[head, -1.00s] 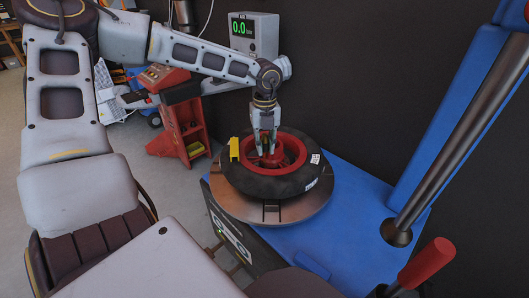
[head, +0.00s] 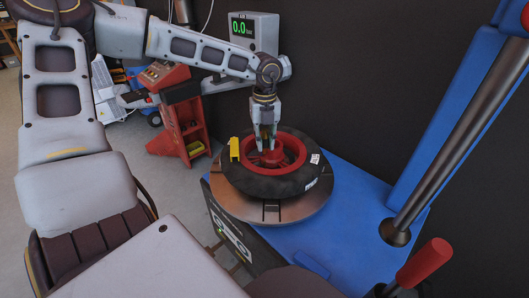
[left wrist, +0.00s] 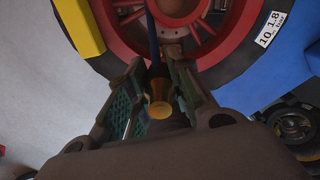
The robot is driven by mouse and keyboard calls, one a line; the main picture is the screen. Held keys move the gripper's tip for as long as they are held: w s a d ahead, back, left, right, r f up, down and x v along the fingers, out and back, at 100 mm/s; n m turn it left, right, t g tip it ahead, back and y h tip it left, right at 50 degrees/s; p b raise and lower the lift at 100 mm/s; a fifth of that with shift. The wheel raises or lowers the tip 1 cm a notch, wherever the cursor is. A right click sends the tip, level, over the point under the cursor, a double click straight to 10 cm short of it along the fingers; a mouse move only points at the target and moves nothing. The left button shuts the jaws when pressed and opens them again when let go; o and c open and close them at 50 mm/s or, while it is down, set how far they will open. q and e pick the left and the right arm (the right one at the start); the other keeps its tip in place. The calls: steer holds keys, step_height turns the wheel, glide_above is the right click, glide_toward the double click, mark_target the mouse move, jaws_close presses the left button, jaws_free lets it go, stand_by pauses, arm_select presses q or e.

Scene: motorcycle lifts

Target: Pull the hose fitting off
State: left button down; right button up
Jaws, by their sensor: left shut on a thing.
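My left gripper (head: 265,143) is over the near-left part of the red wheel rim (head: 298,153), inside the black tyre (head: 243,183). In the left wrist view the fingers of my left gripper (left wrist: 150,98) are shut on a brass-coloured hose fitting (left wrist: 159,108). A thin dark blue hose (left wrist: 152,35) runs up the picture from between the fingers, across the rim. I cannot tell whether the fitting touches the valve. In the head view the fitting is too small to make out. My right gripper is not in view.
The wheel lies flat on a round metal turntable (head: 288,214) on a blue machine (head: 365,205). A yellow clamp (head: 234,149) sits on the tyre's left edge. A gauge box (head: 254,34) reading 0.0 and a red stand (head: 188,125) are behind. A red-handled lever (head: 425,262) is front right.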

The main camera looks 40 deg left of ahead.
arm_select(q)
steer(key=shift+r, duration=0.8)
stand_by(0.4)
steer(key=shift+s, duration=0.1)
